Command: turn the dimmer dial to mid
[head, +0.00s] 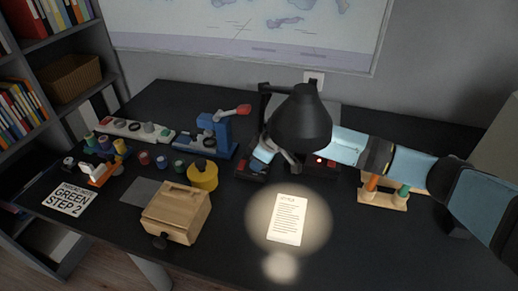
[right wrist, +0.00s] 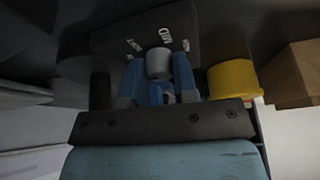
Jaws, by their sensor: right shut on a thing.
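The dimmer dial (right wrist: 158,62) is a light grey round knob on a dark panel (right wrist: 115,40) with white lettering around it, upside down and hard to read. My right gripper (right wrist: 157,80) is shut on the dial, its blue fingers on either side of it. In the head view, my right gripper (head: 262,158) reaches in from the right behind the desk lamp (head: 300,120), down at the dark dimmer box (head: 250,174). The dial itself is hidden there, and its pointer setting cannot be read. My left gripper is not in view.
The lamp lights a paper note (head: 288,219) on the dark desk. Left of the box stand a yellow round container (head: 203,176), a wooden box (head: 176,213) and a blue device with a red handle (head: 214,134). A wooden rack (head: 385,195) lies under my right arm. The front right desk is clear.

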